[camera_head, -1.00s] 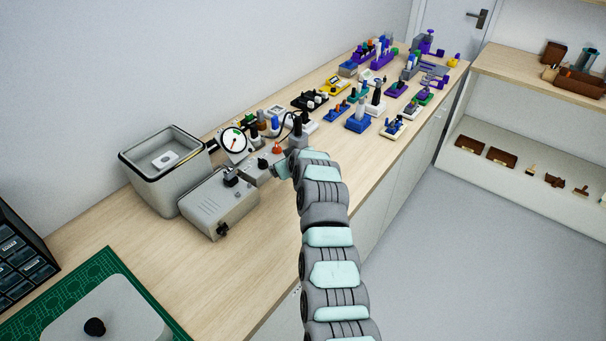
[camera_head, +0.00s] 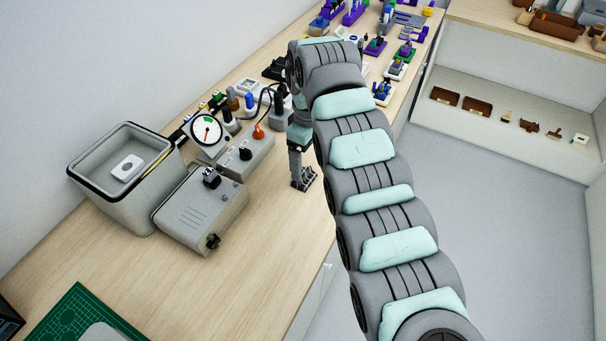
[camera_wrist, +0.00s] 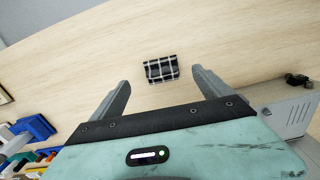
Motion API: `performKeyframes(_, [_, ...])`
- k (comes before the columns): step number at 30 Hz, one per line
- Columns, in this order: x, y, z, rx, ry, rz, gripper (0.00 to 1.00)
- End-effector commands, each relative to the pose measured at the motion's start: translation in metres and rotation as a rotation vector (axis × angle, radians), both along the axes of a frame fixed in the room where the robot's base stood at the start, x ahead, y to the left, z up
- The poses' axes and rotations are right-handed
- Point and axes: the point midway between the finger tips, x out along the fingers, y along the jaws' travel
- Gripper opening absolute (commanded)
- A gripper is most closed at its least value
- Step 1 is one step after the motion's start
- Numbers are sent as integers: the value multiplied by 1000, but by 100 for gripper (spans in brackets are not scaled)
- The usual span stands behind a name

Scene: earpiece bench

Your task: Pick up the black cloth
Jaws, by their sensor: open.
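A small black cloth with white grid lines (camera_wrist: 161,68) lies on the bare wooden bench in the wrist view. It sits centred ahead of my gripper (camera_wrist: 160,79), in line with the gap between the two fingers. The fingers are spread apart with nothing held between them. In the head view my gripper (camera_head: 299,170) points down over the bench, right of the grey control box. A dark patch shows at its tips there, and I cannot tell the cloth from the fingers.
A grey box with a black knob (camera_head: 202,208) and an open grey basin (camera_head: 88,187) stand to the left. A dial gauge (camera_head: 207,131) is behind. Small colourful fixtures crowd the bench's far end. The wooden bench (camera_head: 262,245) in front is clear, up to its right edge.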

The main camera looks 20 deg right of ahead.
Motion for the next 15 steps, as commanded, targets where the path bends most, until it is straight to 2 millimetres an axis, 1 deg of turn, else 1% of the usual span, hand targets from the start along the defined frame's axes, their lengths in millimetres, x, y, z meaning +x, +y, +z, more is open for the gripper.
performKeyframes(3, [0, 0, -13, 1, -1, -1, 89])
performKeyframes(8, [0, 3, -24, 1, 3, 0, 89])
performKeyframes(11, [1, 5, -37, 2, 1, 0, 89])
performKeyframes(15, [1, 6, -61, 3, 1, -1, 89])
